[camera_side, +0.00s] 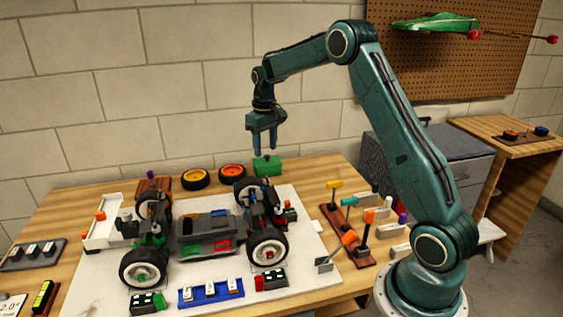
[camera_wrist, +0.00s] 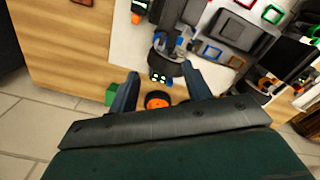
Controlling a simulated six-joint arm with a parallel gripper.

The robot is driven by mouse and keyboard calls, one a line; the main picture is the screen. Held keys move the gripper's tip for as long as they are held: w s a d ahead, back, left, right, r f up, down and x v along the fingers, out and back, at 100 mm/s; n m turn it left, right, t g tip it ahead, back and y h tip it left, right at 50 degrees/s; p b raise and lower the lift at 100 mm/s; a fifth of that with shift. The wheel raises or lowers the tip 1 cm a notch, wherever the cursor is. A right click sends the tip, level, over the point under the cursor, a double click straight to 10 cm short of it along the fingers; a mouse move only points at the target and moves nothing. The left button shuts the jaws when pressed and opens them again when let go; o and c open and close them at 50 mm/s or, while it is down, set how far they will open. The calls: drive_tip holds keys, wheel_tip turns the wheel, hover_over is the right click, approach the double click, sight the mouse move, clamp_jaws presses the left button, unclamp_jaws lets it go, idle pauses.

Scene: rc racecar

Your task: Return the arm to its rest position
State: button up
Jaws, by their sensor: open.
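My gripper (camera_side: 263,139) hangs pointing down above the back of the workbench, over the green block (camera_side: 267,165) and clear of it. Its two blue-grey fingers are apart with nothing between them. The wrist view also shows the open fingers of my gripper (camera_wrist: 161,82), with an orange-hubbed wheel (camera_wrist: 158,100) and the green block (camera_wrist: 111,95) below. The RC car chassis (camera_side: 205,232) stands on a white board (camera_side: 305,276) with its wheels fitted, left of and in front of my gripper.
Two loose wheels, yellow (camera_side: 195,179) and orange (camera_side: 232,172), lie at the bench's back. A tool rack (camera_side: 345,237) with coloured handles stands at the right. A blue tray (camera_side: 210,292) lies in front of the car. The air around my gripper is clear.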

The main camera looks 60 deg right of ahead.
drive_tip(key=s+a+r+n+t, duration=0.1)
drive_tip(key=s+a+r+t, duration=0.2)
drive_tip(key=s+a+r, duration=1.1)
drive_tip(key=s+a+t, duration=0.1)
drive_tip(key=s+a, duration=0.1)
drive_tip(key=s, duration=0.3)
drive_tip(key=s+a+f+n, duration=0.1)
drive_tip(key=s+a, duration=0.2)
drive_tip(key=s, duration=0.3)
drive_tip(key=s+a+t, duration=0.1)
drive_tip(key=s+a, duration=0.2)
drive_tip(key=s, duration=0.3)
drive_tip(key=shift+s+f+t, duration=0.15)
drive_tip(key=shift+s+t, duration=0.1)
drive_tip(key=shift+t, duration=0.05)
